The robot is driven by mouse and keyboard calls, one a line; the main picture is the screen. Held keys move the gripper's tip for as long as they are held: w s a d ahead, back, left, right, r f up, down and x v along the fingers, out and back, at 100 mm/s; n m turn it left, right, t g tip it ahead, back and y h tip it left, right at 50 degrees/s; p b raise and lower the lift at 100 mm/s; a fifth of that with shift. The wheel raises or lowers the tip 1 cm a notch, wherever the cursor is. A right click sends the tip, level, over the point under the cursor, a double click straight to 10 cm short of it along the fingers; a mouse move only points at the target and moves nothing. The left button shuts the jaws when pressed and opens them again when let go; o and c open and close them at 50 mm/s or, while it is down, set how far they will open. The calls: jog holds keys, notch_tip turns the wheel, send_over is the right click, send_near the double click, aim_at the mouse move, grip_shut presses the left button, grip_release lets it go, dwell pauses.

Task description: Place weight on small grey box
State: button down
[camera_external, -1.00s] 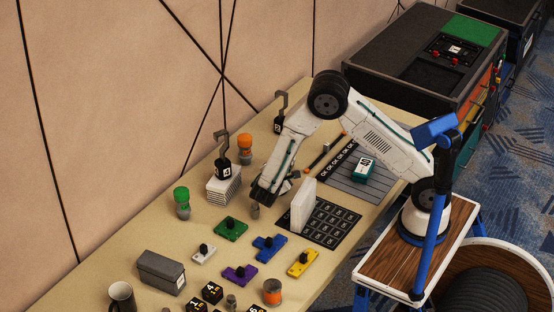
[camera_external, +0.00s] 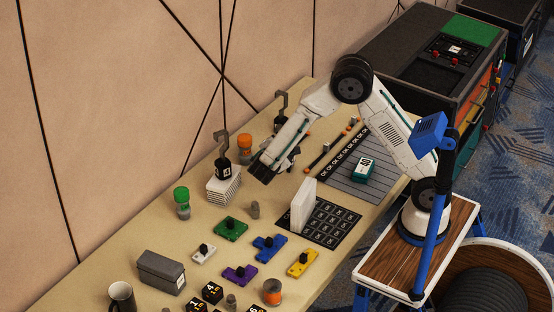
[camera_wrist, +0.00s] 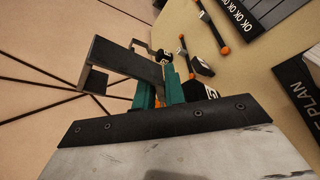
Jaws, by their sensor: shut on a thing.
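The small grey box (camera_external: 162,270) stands closed near the front left of the table in the external view. My gripper (camera_external: 266,172) is above the table's middle, behind and right of the box and well apart from it. In the wrist view its teal fingers (camera_wrist: 160,90) are shut on a black weight (camera_wrist: 188,89) with a pale marking, partly hidden by the gripper. A dark hook (camera_wrist: 122,64) sticks out to the left there. The held weight is hard to make out in the external view. Another hooked weight (camera_external: 224,160), marked 4, stands on a white stack (camera_external: 223,188).
A further hooked weight (camera_external: 281,111) stands at the back. A green-capped jar (camera_external: 182,205), a grey peg (camera_external: 254,209), coloured blocks (camera_external: 268,247), an upright white block (camera_external: 302,203) and a mug (camera_external: 121,297) surround the table's middle and front.

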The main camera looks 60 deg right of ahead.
jog(key=s+a+r+n+t+y, duration=0.25)
jog(key=a+n+y, duration=0.35)
jog(key=a, duration=1)
jog(key=s+a+r+n+t+y, duration=0.15)
jog(key=a+n+t+y, duration=0.35)
jog(key=a, duration=1.1)
jog(key=s+a+r+n+t+y, duration=0.2)
jog(key=a+n+y, duration=0.55)
jog(key=a, duration=0.85)
jog(key=w+a+f, duration=0.5)
jog(key=w+a, duration=0.3)
jog(key=w, duration=0.5)
jog(key=shift+a+f, duration=0.15)
jog(key=shift+a, duration=0.2)
jog(key=shift+n+h, duration=0.25)
jog(key=c, duration=1.8)
grip_release()
jog(key=shift+s+f, duration=0.1)
jog(key=shift+f, duration=0.15)
jog(key=o, duration=0.3)
